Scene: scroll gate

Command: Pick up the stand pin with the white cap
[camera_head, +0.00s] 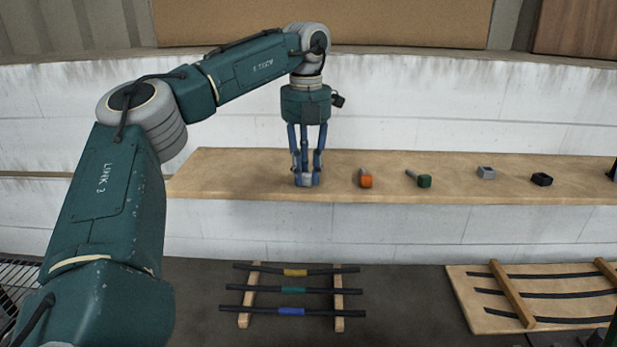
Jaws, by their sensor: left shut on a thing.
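My left gripper (307,183) points straight down at the wooden shelf, left of its middle. Its fingers are shut on a small pale thing, most likely the stand pin with the white cap (306,180). The fingers cover most of it, and I cannot tell whether it still touches the shelf. A pin with an orange cap (366,181) lies on the shelf just to the right of the gripper. A pin with a green cap (424,181) lies further right.
Below, a rack (338,300) holds black rods with yellow, green and blue bands. A board (470,310) with dark rods lies lower right.

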